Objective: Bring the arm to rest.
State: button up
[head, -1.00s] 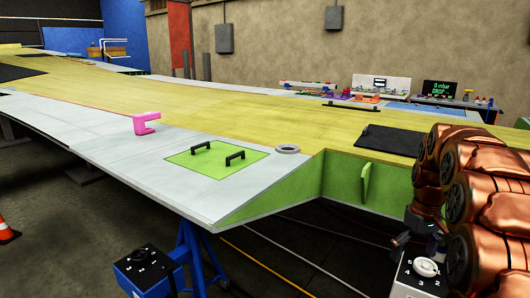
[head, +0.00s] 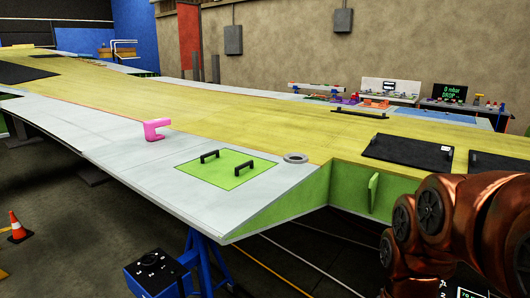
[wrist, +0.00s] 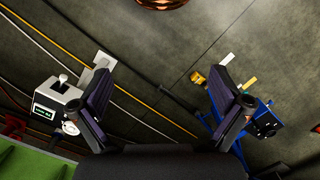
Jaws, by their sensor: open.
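My gripper (wrist: 165,112) shows in the wrist view with its two dark fingers spread wide apart. It is open and nothing is between the fingers. In the head view my copper-coloured arm is folded at the lower right, in front of the wing (head: 240,110). The gripper itself is not visible in the head view.
The wing carries a pink clamp-like piece (head: 156,129), a green panel (head: 229,168) with two black handles, a grey ring (head: 295,157) and black mats (head: 408,149). A blue stand (head: 198,255) is under its edge. An orange cone (head: 18,227) stands at left.

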jog(key=s+a+f+p, duration=0.1)
jog(key=s+a+f, duration=0.1)
jog(key=s, duration=0.7)
jog(key=shift+s+a, duration=0.2)
jog(key=shift+s, duration=0.05)
dwell(0.4)
